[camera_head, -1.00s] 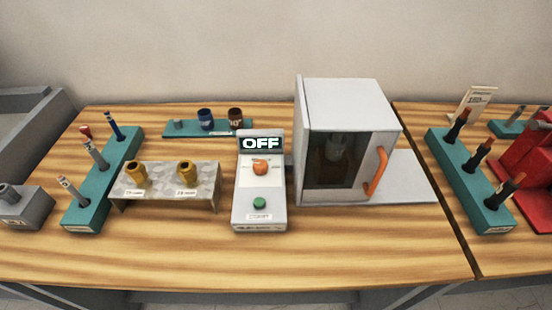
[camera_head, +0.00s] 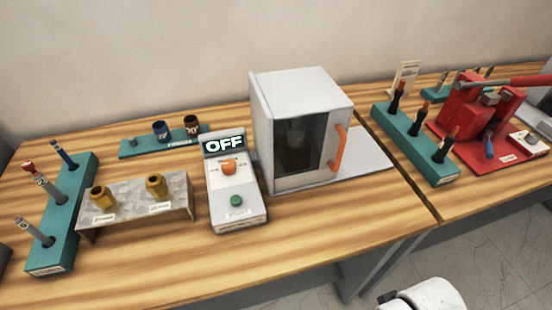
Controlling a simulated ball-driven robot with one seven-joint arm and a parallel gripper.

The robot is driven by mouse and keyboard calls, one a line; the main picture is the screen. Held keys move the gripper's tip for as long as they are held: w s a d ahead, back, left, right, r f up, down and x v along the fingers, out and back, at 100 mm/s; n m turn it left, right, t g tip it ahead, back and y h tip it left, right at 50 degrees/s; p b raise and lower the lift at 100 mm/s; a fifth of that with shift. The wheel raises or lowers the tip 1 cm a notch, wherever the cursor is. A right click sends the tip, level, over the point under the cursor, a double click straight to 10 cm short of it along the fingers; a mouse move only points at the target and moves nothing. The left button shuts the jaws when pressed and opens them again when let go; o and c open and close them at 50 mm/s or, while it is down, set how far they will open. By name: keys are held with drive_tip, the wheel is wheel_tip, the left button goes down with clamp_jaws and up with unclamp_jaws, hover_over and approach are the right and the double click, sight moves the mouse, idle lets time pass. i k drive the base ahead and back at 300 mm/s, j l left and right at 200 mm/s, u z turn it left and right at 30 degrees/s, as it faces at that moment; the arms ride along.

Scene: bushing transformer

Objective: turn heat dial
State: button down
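The heat dial (camera_head: 228,167) is an orange knob on the sloped face of a light grey control box (camera_head: 238,214). A display (camera_head: 224,145) above the dial reads OFF. A green button (camera_head: 236,200) sits below the dial. The box stands left of a grey cabinet oven (camera_head: 300,85) with a dark window and an orange handle (camera_head: 339,150); its door looks closed. A white rounded part at the bottom right edge (camera_head: 428,296) looks like part of my arm. My gripper's fingers are not in view.
Left of the box are a metal stand (camera_head: 132,212) with two brass fittings and a teal tool rack (camera_head: 62,225). Right of the oven are a teal screwdriver rack (camera_head: 412,140) and a red press (camera_head: 470,115). The table front before the box is clear.

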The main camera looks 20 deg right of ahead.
sight(229, 167)
drive_tip(key=i+l+u, duration=0.1)
drive_tip(key=u, duration=0.3)
drive_tip(key=i+l+u, duration=0.1)
drive_tip(key=u, duration=0.25)
drive_tip(key=l+u, duration=0.1)
drive_tip(key=u, duration=0.3)
drive_tip(key=i+l+u, duration=0.1)
drive_tip(key=u, duration=0.3)
drive_tip(key=l, duration=0.1)
